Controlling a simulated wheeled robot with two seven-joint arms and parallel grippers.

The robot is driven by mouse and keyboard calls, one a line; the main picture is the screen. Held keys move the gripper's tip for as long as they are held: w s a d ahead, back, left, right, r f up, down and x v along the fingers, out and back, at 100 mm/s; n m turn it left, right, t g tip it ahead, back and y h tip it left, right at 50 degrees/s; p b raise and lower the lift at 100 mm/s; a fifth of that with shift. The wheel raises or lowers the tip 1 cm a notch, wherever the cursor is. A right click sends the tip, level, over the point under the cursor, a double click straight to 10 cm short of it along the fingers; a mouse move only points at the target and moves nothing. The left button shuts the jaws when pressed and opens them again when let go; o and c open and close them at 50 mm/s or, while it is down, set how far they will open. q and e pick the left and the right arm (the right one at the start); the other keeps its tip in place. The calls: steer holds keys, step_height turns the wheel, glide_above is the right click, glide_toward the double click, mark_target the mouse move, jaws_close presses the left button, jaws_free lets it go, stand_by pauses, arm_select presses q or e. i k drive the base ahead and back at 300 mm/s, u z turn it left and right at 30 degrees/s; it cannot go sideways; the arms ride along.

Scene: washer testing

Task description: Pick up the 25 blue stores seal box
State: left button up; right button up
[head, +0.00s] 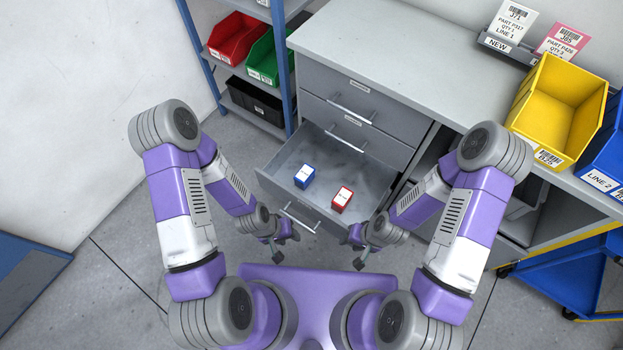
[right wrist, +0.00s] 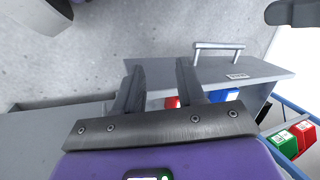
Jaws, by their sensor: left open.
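The blue box (head: 304,176) with a white label on top sits upright in the open drawer (head: 275,186) of the grey cabinet. My left gripper (head: 277,251) is open and empty, outside the drawer on the near side, apart from the box. My right gripper (head: 357,254) is also near the drawer front, to the right. In the right wrist view its fingers (right wrist: 160,70) are spread with nothing held between them.
A red box (head: 342,200) with a white label stands right of the blue box in the drawer. The drawer's front and handle (head: 301,220) face my grippers. A blue-post shelf with red (head: 237,39) and green (head: 265,58) bins stands left; a yellow bin (head: 558,108) is on the worktop.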

mark_target(305, 177)
steer(key=z, duration=2)
steer(key=k, duration=1.2)
steer(key=u, duration=2.05)
steer(key=i, duration=1)
